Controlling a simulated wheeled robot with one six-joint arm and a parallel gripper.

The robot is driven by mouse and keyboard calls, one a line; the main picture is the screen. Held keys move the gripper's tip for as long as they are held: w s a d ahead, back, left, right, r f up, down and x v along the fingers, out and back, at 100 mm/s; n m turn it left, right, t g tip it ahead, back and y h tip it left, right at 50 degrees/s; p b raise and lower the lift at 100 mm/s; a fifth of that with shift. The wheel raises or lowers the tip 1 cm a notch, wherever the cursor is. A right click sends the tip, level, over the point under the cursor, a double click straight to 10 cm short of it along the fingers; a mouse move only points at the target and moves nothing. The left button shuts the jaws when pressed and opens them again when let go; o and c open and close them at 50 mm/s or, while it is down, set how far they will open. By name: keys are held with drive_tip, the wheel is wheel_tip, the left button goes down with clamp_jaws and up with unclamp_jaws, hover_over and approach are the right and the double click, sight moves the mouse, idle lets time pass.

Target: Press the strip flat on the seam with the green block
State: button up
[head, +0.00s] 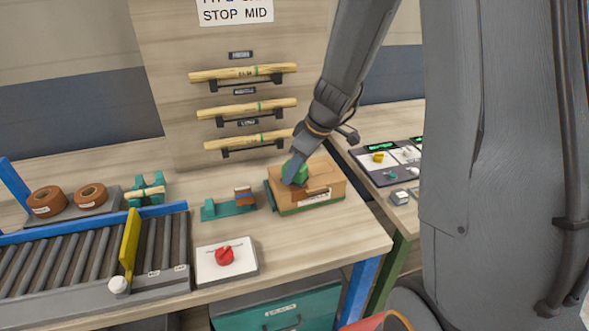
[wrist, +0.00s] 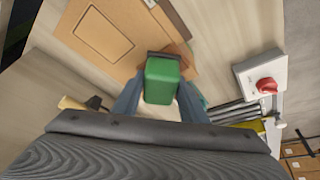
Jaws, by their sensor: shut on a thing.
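A cardboard box (head: 330,179) sits on a green-edged base on the bench. My gripper (head: 293,172) is shut on the green block (head: 300,173) and holds it at the box's left side, over its top. In the wrist view the green block (wrist: 163,78) is between the two fingers, in front of the cardboard (wrist: 72,25). A darker brown band (head: 319,186) on the box top may be the strip; part of it is hidden by the block and gripper. I cannot tell whether the block touches it or whether it lies flat.
A teal holder (head: 222,210) with a brown piece stands left of the box. A red knob (head: 225,256) on a white plate is in front. A roller conveyor (head: 70,262) with a yellow gate (head: 130,240) and brown tape rolls (head: 47,201) lie left. Wooden rods hang behind.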

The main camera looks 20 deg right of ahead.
drive_tip(key=shift+r+p, duration=2.05)
drive_tip(key=shift+r, duration=1.45)
